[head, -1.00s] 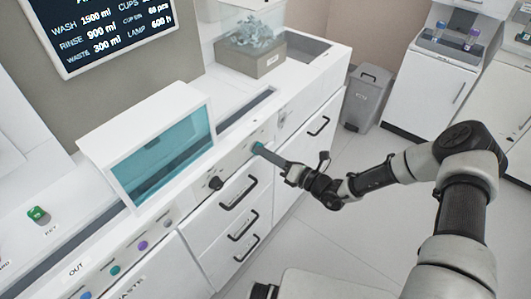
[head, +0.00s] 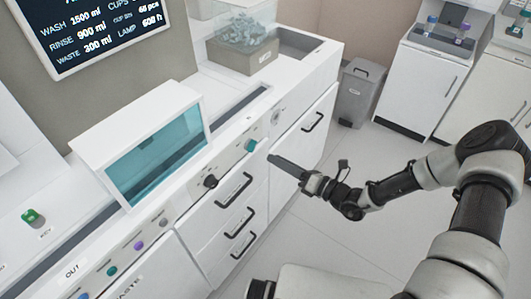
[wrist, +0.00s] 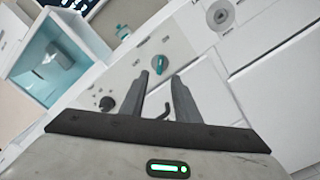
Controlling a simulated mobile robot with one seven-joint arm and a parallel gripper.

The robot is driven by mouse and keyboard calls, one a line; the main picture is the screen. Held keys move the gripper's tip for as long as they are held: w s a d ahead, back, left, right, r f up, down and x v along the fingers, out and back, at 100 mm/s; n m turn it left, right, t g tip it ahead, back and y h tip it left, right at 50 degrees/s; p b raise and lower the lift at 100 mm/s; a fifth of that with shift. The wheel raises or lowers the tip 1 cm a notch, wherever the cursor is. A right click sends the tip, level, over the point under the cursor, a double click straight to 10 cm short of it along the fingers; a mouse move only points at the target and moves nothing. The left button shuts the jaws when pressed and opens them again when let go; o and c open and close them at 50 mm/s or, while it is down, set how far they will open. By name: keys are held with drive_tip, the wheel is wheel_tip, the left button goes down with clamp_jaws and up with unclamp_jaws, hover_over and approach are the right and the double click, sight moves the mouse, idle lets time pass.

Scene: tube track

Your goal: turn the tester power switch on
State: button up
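The tester seems to be the white box with a teal window (head: 150,150) on the counter. On the panel below, to its right, is a teal knob (head: 251,145), also in the wrist view (wrist: 160,63). A black knob (head: 210,181) sits left of it, also in the wrist view (wrist: 106,103). Labels by the knobs are too small to read, so I cannot tell which is the power switch. My gripper (head: 272,158) is in front of the panel, apart from the teal knob. In the wrist view its fingers (wrist: 160,77) are spread and empty, with the teal knob just beyond their tips.
Drawers with black handles (head: 234,189) lie below the panel. A round keyhole-like fitting (wrist: 221,15) is to the right. Several coloured buttons (head: 139,245) and a green key switch (head: 31,216) are at left. A grey bin (head: 357,92) stands beyond; the floor between is clear.

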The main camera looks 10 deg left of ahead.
drive_tip(key=v, duration=0.9)
drive_tip(key=shift+d, duration=0.3)
drive_tip(key=shift+s, duration=0.1)
